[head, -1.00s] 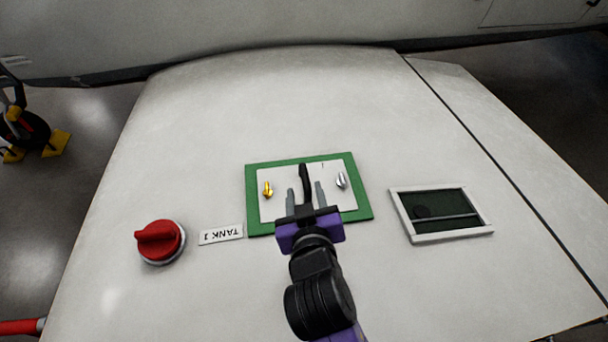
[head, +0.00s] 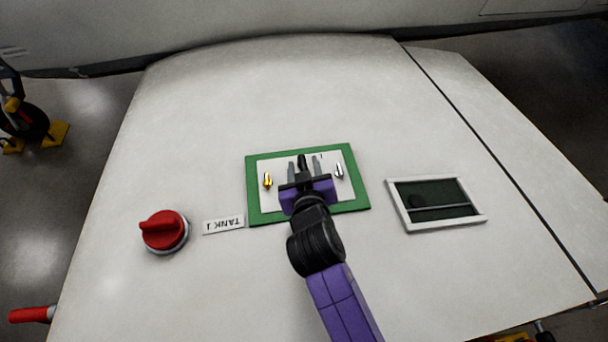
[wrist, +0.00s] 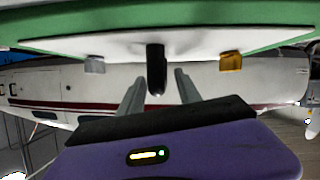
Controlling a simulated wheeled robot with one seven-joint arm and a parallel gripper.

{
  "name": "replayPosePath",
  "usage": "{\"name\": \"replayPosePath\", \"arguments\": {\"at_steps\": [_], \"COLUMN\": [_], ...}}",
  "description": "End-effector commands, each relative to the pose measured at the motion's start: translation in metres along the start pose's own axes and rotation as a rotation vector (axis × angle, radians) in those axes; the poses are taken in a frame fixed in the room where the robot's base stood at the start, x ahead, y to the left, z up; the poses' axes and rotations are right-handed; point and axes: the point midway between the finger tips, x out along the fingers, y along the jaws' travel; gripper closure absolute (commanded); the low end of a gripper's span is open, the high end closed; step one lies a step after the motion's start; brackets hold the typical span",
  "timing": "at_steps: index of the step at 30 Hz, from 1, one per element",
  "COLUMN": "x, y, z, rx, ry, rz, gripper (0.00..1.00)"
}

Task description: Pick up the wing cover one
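The wing cover is a white panel with a green frame (head: 253,190) lying on the wing. It also shows along the top of the wrist view (wrist: 270,32). A black handle (wrist: 156,68) stands out from its middle, with a gold latch (head: 268,181) and a silver latch (head: 339,171) on either side. My gripper (head: 304,167) is open over the panel. In the wrist view my gripper (wrist: 159,90) has its two grey fingers on either side of the handle's end, with gaps on both sides. My gripper partly hides the panel and handle in the head view.
A red knob-like cap (head: 163,231) and a TANK 1 label (head: 223,224) are left of the cover. A white-framed dark recess (head: 397,205) is to the right. The wing surface (head: 280,100) beyond the cover is clear. The fuselage runs along the back.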

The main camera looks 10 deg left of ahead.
Motion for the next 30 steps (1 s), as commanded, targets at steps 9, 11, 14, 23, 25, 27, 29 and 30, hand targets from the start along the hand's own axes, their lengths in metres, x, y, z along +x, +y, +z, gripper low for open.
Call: {"name": "replayPosePath", "arguments": {"at_steps": [9, 11, 14, 23, 25, 27, 29, 30], "x": [-0.0003, -0.0003, -0.0004, -0.0005, -0.0005, -0.0005, -0.0005, -0.0005], "y": [-0.0002, -0.0003, -0.0004, -0.0005, -0.0006, -0.0006, -0.0006, -0.0006], "z": [0.0, 0.0, 0.0, 0.0, -0.0001, -0.0001, -0.0001, -0.0001], "rx": [0.0, 0.0, 0.0, 0.0, 0.0, 0.0, 0.0, 0.0], "ry": [0.0, 0.0, 0.0, 0.0, 0.0, 0.0, 0.0, 0.0], "rz": [0.0, 0.0, -0.001, -0.001, -0.001, -0.001, -0.001, -0.001], "gripper": [1.0, 1.0, 1.0, 1.0, 1.0, 1.0, 1.0, 1.0]}}
